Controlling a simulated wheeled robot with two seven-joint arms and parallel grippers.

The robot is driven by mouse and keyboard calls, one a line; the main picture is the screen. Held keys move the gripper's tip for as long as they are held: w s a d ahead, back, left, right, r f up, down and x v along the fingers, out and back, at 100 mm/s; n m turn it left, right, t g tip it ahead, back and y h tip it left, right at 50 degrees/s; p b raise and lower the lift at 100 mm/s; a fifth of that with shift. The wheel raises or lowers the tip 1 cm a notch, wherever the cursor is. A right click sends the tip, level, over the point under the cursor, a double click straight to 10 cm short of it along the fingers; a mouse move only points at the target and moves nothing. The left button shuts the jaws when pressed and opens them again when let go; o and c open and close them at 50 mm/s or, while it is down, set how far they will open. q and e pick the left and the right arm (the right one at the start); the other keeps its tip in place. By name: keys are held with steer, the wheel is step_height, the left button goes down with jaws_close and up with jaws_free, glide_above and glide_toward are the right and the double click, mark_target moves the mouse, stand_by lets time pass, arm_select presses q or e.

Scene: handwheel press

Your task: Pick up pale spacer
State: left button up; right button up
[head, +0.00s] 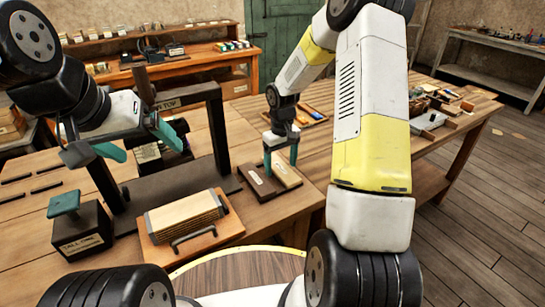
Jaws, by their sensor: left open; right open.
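Contact with either block cannot be told. My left gripper (140,144) is open and empty, in front of the dark press frame (219,135) at left.
A tray of small parts (313,116) lies behind my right gripper. Small items crowd the bench's right end.

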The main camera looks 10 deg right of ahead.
steer(key=c, duration=1.5)
